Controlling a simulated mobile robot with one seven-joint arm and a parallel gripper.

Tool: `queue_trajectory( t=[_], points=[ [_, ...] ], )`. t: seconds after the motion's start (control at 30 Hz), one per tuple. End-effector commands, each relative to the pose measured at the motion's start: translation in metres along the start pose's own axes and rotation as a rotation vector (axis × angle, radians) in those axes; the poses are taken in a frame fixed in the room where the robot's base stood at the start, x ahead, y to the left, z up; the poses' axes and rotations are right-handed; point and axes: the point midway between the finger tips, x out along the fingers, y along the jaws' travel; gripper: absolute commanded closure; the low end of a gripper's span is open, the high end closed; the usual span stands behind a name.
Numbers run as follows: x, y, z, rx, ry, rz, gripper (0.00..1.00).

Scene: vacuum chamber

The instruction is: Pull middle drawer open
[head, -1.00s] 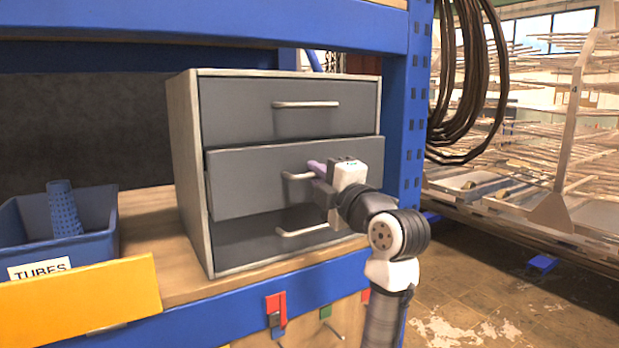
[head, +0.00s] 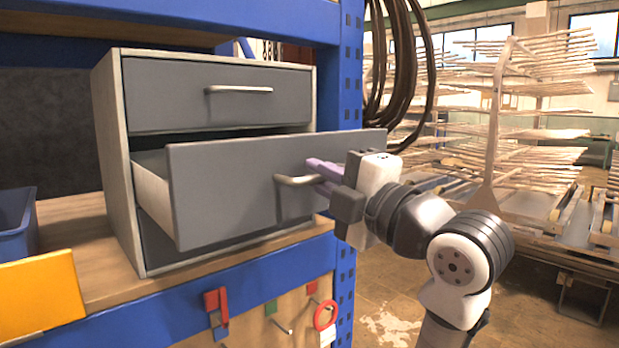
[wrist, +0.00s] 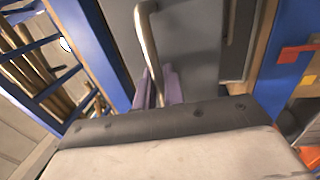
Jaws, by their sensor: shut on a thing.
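The grey drawer cabinet (head: 117,160) stands on the wooden shelf, with three drawers. The middle drawer (head: 225,185) is pulled well out, its pale side wall showing on the left. My gripper (head: 322,176) is at the right part of its front, its purple fingers shut on the metal handle (head: 290,181). In the wrist view the handle (wrist: 150,45) runs between the purple fingers (wrist: 160,90). The top drawer (head: 200,95) is shut. The bottom drawer (head: 165,245) is mostly hidden behind the middle one.
A blue bin (head: 15,225) and a yellow panel (head: 40,297) are at the left. A blue rack post (head: 347,90) stands right of the cabinet. Red and green hooks hang below the shelf edge. The floor at the right is open, with racks behind.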

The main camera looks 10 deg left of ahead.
Motion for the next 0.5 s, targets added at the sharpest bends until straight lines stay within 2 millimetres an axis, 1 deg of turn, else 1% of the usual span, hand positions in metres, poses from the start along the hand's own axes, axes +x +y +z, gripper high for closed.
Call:
queue_trajectory(
  t=[0.37, 0.4, 0.5],
  points=[
    [-0.0011, -0.0005, -0.0006, 0.001, 0.003, -0.002, 1.00],
    [-0.0011, -0.0005, -0.0006, 0.001, 0.003, -0.002, 0.84],
    [-0.0011, -0.0003, -0.0004, 0.001, 0.002, -0.001, 0.84]
  ],
)
